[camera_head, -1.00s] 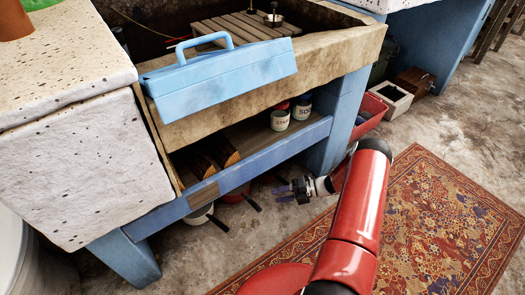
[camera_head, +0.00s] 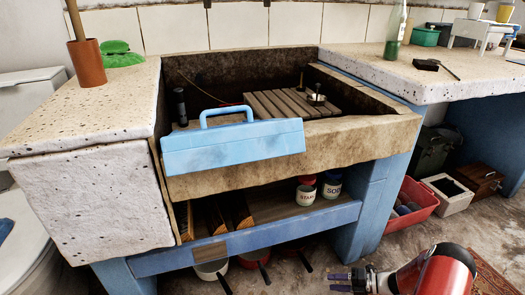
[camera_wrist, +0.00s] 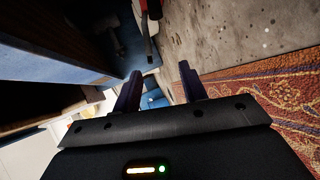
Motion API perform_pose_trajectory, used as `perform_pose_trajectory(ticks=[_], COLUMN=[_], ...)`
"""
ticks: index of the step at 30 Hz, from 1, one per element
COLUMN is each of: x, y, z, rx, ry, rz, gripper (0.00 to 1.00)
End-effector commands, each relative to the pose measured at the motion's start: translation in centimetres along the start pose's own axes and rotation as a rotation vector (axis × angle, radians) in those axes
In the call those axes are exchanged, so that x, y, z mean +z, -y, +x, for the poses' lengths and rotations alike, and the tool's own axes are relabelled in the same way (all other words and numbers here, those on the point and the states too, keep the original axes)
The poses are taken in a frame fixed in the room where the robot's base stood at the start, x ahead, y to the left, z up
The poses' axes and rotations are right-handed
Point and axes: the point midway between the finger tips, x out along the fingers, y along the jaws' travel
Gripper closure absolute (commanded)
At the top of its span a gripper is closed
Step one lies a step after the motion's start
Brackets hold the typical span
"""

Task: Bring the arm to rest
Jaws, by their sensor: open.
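My gripper (camera_head: 352,280) is at the bottom of the head view, low in front of the blue stand under the stone trough. Its fingers point left. In the wrist view my gripper (camera_wrist: 160,88) shows two dark fingers set apart, with nothing between them. My red arm (camera_head: 435,272) runs off the lower right of the head view.
The stone washtrough (camera_head: 385,135) stands on a blue frame (camera_head: 375,205), with a light-blue toolbox-like thing (camera_head: 235,148) at its front edge. Pans lie under the shelf. A red crate (camera_head: 415,215) and a white box (camera_head: 447,205) stand right. A patterned rug (camera_wrist: 290,105) lies on the floor.

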Motion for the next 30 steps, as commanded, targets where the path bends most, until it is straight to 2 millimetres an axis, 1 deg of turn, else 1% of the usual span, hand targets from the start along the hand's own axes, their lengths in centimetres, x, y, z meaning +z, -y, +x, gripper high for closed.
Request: perform_pose_trajectory(ticks=[1,5,10,14,17,20,23,24,26,27,29,30], x=[0.2,0.2,0.3,0.3,0.1,-0.2,-1.0,-1.4,-2.3,-3.0,-4.1,-5.0], y=[-0.8,-2.1,-4.3,-6.7,-8.9,-11.8,-15.5,-17.3,-19.9,-21.6,-24.0,-25.6], z=[0.0,-0.3,-0.7,-1.0,-1.3,-1.7,-2.1,-2.2,-2.5,-2.8,-3.1,-3.2], rx=[-0.011,-0.038,-0.079,-0.121,-0.161,-0.206,-0.261,-0.285,-0.32,-0.343,-0.372,-0.389], ry=[-0.011,-0.035,-0.075,-0.122,-0.168,-0.226,-0.307,-0.348,-0.414,-0.459,-0.527,-0.576], rz=[-0.029,-0.093,-0.199,-0.316,-0.428,-0.566,-0.751,-0.839,-0.977,-1.068,-1.203,-1.293], gripper=[0.58,0.58,0.58,0.58,0.58,0.58,0.58,0.58,0.58,0.58,0.58,0.58])
